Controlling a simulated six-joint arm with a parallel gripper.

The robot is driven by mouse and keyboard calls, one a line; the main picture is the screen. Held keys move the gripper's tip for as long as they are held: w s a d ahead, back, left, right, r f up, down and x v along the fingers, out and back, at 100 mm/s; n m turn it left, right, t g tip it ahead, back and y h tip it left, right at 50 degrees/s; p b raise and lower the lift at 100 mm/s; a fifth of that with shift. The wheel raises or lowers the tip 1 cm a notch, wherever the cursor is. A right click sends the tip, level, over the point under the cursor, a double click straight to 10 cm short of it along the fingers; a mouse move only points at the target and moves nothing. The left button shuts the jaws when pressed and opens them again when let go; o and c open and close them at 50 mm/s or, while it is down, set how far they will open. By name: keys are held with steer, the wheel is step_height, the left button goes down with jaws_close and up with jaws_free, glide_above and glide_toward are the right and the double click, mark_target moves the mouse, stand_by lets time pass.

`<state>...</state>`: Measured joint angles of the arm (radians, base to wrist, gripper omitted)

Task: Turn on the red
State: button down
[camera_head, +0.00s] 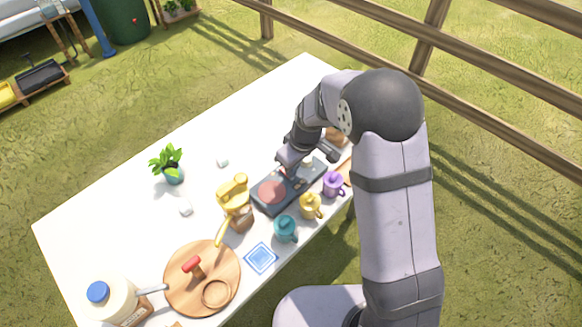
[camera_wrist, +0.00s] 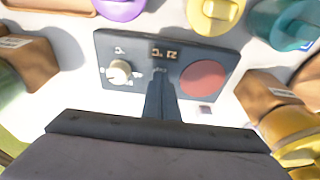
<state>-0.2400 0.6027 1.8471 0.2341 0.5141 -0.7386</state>
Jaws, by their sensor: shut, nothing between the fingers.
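A dark panel (camera_head: 262,207) lies on the white table, with a round red disc (camera_head: 271,191) at one end and a pale knob (camera_head: 308,161) at the other. In the wrist view the panel (camera_wrist: 140,45) shows the white knob (camera_wrist: 119,72) on the left, the red disc (camera_wrist: 203,80) on the right and small light markings between them. My gripper (camera_wrist: 161,78) is shut and empty, its fingertips over the panel's near middle, between knob and disc. I cannot tell whether they touch the panel. In the head view my gripper (camera_head: 298,178) partly hides the panel.
Purple (camera_head: 334,184), yellow (camera_head: 311,205) and teal (camera_head: 286,229) mugs stand close along the panel's front side. A yellow pump-like item (camera_head: 234,194) stands to its left. A round wooden board (camera_head: 176,296) holds a red-topped item (camera_head: 192,265). The table's back left is mostly clear.

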steer(key=shift+w+a+r, duration=0.15)
steer(key=shift+w+a+r+p, duration=0.2)
steer(key=shift+w+a+p, duration=0.2)
stand_by(0.5)
steer(key=p+v, duration=0.3)
steer(key=v, duration=0.1)
steer(key=shift+w+r, duration=0.1)
steer(key=shift+r, duration=0.3)
steer(key=shift+d+r+b, duration=0.15)
steer(key=shift+b, duration=0.2)
steer(key=s+d+r+b, duration=0.2)
steer(key=s+d+r, duration=0.1)
steer(key=r, duration=0.4)
steer(key=shift+s+r, duration=0.3)
steer(key=shift+s, duration=0.05)
steer(key=shift+d, duration=0.1)
